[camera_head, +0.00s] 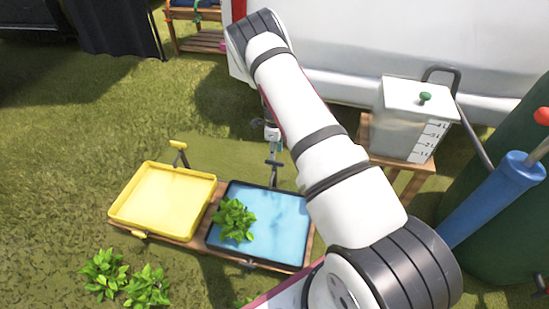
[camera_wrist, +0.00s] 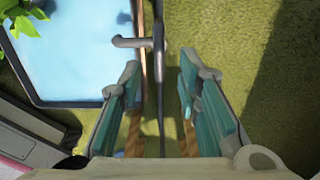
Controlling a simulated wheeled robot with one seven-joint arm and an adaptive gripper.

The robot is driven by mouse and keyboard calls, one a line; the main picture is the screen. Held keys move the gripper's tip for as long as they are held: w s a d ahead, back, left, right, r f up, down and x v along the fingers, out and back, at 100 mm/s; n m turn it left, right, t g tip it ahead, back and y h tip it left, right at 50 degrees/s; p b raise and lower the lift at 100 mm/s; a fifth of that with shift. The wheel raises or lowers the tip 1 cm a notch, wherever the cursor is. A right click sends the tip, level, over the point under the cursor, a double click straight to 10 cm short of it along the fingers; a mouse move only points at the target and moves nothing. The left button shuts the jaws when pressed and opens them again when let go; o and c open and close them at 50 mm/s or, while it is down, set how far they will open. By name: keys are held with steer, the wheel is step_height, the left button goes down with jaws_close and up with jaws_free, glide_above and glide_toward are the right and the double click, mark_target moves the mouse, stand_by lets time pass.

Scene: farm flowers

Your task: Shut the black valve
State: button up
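The black valve (camera_head: 273,162) is at the far edge of the black-rimmed tray of blue water (camera_head: 283,214). In the wrist view the valve (camera_wrist: 131,42) shows as a grey stem from the tray's edge, joined to a long thin dark handle (camera_wrist: 160,93). My gripper (camera_wrist: 160,62) is open, with teal-padded fingers on either side of this handle. Gaps show between the handle and both fingers. In the head view my gripper (camera_head: 272,142) is small and partly hidden by my arm, just above the valve.
A leafy plant (camera_head: 236,219) lies in the blue tray. A lidded clear tank (camera_head: 403,140) stands right on a wooden stand. Grass is open behind the trays.

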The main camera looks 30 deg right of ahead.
step_height(320, 180, up, 7)
steer(key=shift+f, duration=0.2)
stand_by(0.5)
